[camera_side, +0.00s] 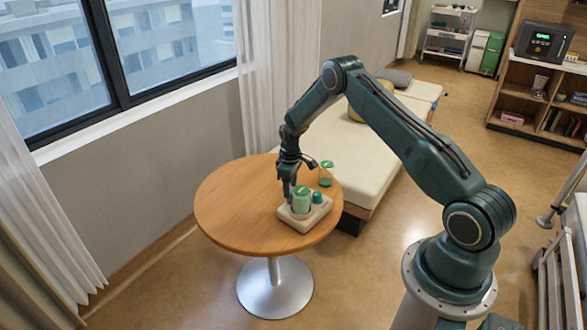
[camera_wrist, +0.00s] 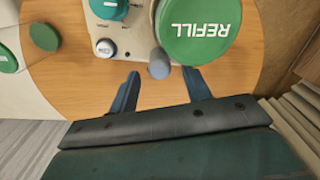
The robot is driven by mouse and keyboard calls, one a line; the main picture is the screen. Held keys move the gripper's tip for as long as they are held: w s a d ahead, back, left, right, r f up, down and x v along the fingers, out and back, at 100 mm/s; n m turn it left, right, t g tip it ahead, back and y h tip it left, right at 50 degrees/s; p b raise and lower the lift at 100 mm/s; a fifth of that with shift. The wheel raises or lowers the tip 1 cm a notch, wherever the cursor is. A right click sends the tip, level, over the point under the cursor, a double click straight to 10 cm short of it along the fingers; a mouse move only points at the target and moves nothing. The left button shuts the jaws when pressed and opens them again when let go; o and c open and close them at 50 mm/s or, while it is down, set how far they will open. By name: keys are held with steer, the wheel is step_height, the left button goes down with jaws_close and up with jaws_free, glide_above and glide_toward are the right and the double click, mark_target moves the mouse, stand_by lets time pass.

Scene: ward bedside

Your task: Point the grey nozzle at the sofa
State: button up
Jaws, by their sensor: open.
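The grey nozzle (camera_wrist: 159,64) shows in the wrist view as a rounded grey end at the edge of a beige dispenser base (camera_wrist: 138,38), next to a large green lid marked REFILL (camera_wrist: 198,30). It extends toward my gripper, the bottom of that picture. My gripper (camera_wrist: 162,84) is open, with the nozzle just beyond and between its fingertips, not visibly gripped. In the side view my gripper (camera_side: 289,190) is low over the dispenser base (camera_side: 300,224), and I cannot make out the nozzle. The cream sofa (camera_side: 362,150) lies right of the table; it appears at left in the wrist view (camera_wrist: 25,95).
The base stands on a round wooden table (camera_side: 235,225), with a green canister (camera_side: 302,201) and a teal knob (camera_side: 317,197). A clear container with green lid (camera_side: 327,165) stands behind it, close to my gripper. The table's left side is clear.

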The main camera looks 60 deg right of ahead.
steer(key=shift+f, duration=1.1)
steer(key=c, duration=1)
steer(key=shift+m, duration=3)
steer(key=o, duration=1)
